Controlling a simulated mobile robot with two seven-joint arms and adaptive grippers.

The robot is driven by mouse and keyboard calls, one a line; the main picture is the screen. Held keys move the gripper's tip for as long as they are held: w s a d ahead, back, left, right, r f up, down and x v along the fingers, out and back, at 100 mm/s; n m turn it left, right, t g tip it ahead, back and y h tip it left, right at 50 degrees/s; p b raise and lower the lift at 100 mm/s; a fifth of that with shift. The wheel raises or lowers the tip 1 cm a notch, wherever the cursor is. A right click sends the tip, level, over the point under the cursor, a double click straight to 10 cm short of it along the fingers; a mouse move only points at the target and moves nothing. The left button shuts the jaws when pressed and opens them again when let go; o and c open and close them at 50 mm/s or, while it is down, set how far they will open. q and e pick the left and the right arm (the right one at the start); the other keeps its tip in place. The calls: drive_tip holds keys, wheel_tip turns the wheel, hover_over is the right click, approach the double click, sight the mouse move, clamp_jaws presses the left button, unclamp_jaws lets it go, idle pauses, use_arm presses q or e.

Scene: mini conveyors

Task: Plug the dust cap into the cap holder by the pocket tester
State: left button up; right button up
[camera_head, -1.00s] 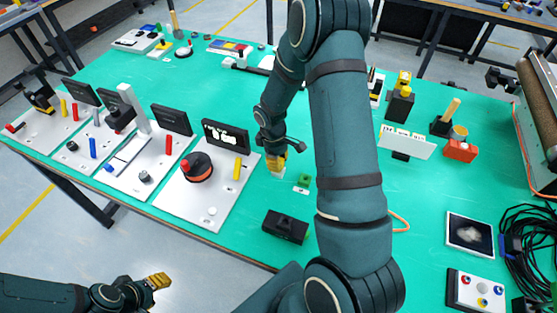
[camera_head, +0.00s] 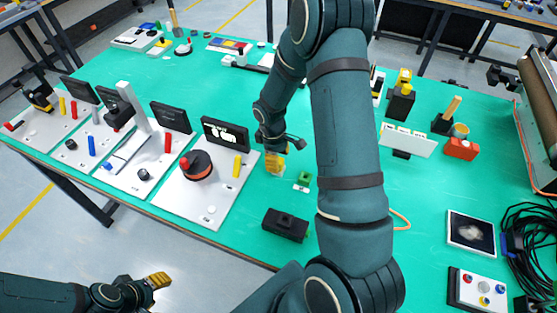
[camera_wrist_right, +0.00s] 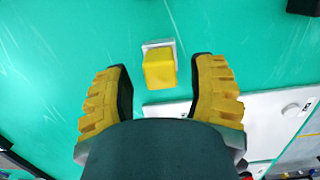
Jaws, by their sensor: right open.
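In the right wrist view a yellow block (camera_wrist_right: 160,70), which looks like the dust cap, sits on a small white base (camera_wrist_right: 154,44) on the green tabletop. My right gripper (camera_wrist_right: 160,78) is open, with one finger on each side of the block and gaps between. In the head view the right gripper (camera_head: 275,161) points down beside the large white panel. A small green piece with a white label (camera_head: 304,180), possibly the cap holder, stands right of it. A black box (camera_head: 285,224), possibly the pocket tester, lies nearer. My left gripper (camera_head: 158,280) is off the table's front edge; its opening is unclear.
The white panel (camera_head: 222,205) with a black-and-red knob (camera_head: 196,165) and yellow peg (camera_head: 237,165) is close on the left. A white sign (camera_head: 408,140) and red box (camera_head: 461,149) stand at right. Tabletop (camera_head: 340,250) in front is partly clear.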

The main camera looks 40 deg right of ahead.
wheel_tip(320, 180, up, 11)
drive_tip(key=w, duration=0.1)
drive_tip(key=shift+a, duration=0.3)
idle(0.4)
